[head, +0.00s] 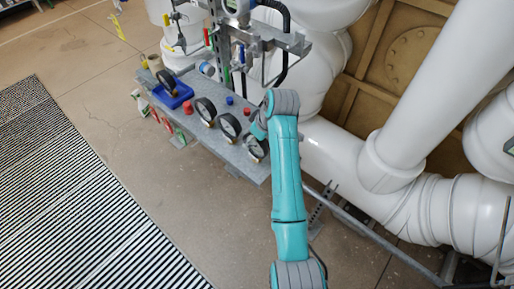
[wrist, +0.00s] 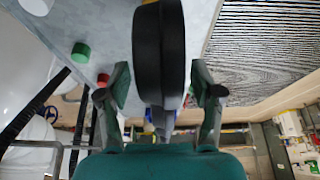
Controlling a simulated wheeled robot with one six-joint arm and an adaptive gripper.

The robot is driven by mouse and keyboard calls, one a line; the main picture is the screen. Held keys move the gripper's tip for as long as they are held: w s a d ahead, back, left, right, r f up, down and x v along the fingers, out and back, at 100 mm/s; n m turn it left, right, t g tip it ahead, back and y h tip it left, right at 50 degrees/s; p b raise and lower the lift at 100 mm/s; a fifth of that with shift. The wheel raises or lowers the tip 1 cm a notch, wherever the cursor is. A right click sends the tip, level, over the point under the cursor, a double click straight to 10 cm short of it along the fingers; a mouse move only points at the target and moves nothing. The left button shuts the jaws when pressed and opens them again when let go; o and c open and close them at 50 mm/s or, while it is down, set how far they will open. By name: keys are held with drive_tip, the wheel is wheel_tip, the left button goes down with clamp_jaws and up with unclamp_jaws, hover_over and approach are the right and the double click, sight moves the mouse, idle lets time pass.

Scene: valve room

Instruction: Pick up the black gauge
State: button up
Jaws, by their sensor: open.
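Several black gauges with pale dials stand on a grey metal shelf (head: 218,152) in the head view. Two are in a row, a left one (head: 205,111) and a middle one (head: 229,126), and the nearest black gauge (head: 256,149) is beside my arm's end. Another black gauge (head: 167,79) is at a blue tray (head: 181,97). In the wrist view a black gauge (wrist: 160,45) shows edge-on, upright in the picture, between the two fingers of my gripper (wrist: 161,82). The gripper is open, with a gap visible on both sides. The head view hides the fingers behind my arm.
Red caps (head: 188,107) and blue caps (head: 229,100) stand on the shelf; a green cap (wrist: 81,52) shows left in the wrist view. A metal post with fittings (head: 222,50) and white pipes (head: 345,155) stand behind. Open floor and grating (head: 75,190) lie left.

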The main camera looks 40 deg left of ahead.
drive_tip(key=c, duration=1.1)
wheel_tip(320, 180, up, 10)
drive_tip(key=shift+r, duration=0.1)
drive_tip(key=o, duration=0.3)
drive_tip(key=shift+c, duration=1.2)
